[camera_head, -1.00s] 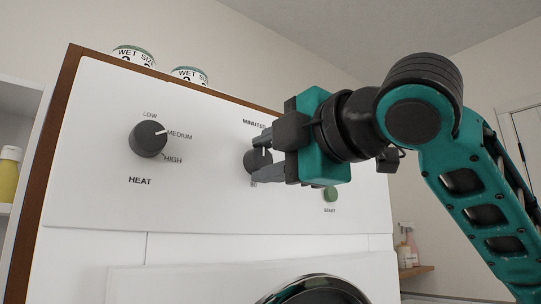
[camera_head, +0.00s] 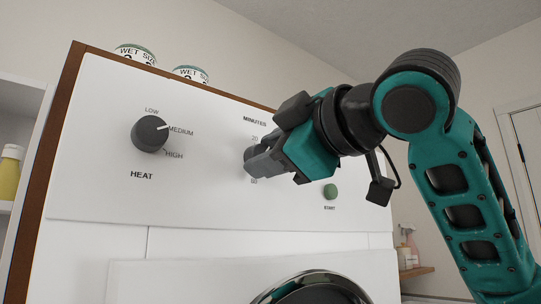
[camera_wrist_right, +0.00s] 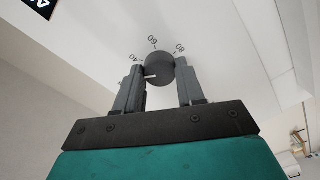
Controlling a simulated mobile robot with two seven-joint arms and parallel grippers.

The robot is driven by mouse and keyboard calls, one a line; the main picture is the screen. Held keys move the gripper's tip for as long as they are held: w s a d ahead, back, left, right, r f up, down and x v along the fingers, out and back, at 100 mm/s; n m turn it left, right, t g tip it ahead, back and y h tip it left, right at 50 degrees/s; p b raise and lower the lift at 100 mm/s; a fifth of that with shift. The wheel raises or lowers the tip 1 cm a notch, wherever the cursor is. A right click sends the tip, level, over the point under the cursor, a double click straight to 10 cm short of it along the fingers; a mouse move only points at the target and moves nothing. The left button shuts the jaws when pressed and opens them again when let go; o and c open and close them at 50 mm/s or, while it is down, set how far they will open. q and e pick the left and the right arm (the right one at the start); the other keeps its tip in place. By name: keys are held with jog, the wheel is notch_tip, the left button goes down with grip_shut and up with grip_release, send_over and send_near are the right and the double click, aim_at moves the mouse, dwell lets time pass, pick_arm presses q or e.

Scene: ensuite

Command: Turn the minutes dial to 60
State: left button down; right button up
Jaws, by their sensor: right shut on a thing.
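The minutes dial (camera_wrist_right: 160,66) is a dark round knob on the white front panel. In the head view my right gripper (camera_head: 255,160) covers most of it. In the right wrist view the gripper (camera_wrist_right: 160,80) is shut on the dial, one finger on each side. My left gripper is not in view.
The heat dial (camera_head: 150,134) is left of the minutes dial, its mark toward MEDIUM. The green start button (camera_head: 330,191) is below right of my gripper. Two tins (camera_head: 135,53) (camera_head: 190,74) stand on top of the machine. A round door (camera_head: 315,288) is below.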

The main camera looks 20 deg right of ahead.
jog(key=m+b, duration=0.6)
jog(key=m, duration=1.1)
jog(key=shift+f, duration=0.1)
dwell(0.5)
jog(key=o, duration=1)
jog(key=shift+o, duration=0.2)
